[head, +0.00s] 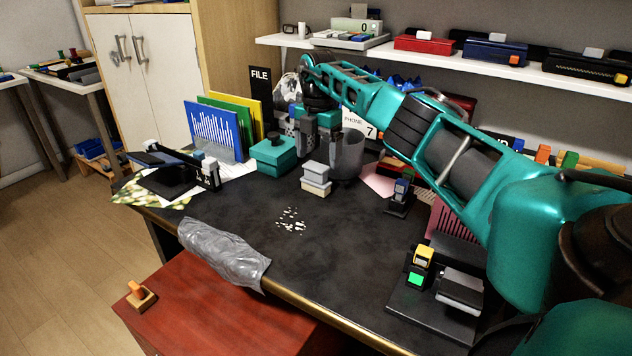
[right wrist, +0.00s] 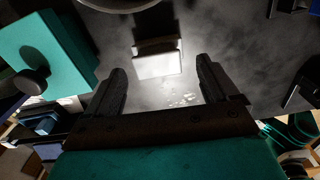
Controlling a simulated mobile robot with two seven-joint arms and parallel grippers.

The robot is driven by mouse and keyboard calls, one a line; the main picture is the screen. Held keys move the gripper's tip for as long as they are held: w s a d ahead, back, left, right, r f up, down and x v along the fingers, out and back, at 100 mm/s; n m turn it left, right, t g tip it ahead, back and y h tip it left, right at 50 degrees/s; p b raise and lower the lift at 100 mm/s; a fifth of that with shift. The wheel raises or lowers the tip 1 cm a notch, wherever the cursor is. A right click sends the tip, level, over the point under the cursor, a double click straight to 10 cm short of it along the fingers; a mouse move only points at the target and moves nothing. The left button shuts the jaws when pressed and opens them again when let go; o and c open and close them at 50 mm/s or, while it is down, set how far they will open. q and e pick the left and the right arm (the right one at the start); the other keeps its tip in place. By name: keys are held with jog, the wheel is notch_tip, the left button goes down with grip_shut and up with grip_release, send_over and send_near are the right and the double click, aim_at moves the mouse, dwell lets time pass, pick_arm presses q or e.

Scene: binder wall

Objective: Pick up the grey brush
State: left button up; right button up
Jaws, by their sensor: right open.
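A small block with a grey top and a paler lower part (head: 316,174), which looks like the grey brush, stands on the dark desk. In the right wrist view the brush (right wrist: 158,64) shows as a pale block ahead of and between the fingertips, not gripped. My right gripper (head: 314,152) points down above and just behind it in the head view. The jaws are open and empty, with both fingers (right wrist: 162,75) clear in the wrist view. My left gripper is not in view.
A teal box (head: 274,158) with a dark knob stands left of the brush, and a grey bin (head: 348,158) stands close on its right. White scraps (head: 291,221) lie in front. A crumpled grey bag (head: 222,252) hangs over the front edge.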

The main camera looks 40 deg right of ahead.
aim_at(316, 165)
jog(key=f, duration=0.2)
jog(key=f+b, duration=0.1)
jog(key=f, duration=0.1)
jog(key=shift+w+a+f, duration=0.15)
jog(key=shift+a+f, duration=0.05)
jog(key=shift+f, duration=0.05)
jog(key=shift+r, duration=0.1)
jog(key=c, duration=1)
jog(key=shift+o, duration=0.2)
jog(key=shift+r, duration=0.1)
notch_tip(316, 165, up, 20)
jog(key=p, duration=0.5)
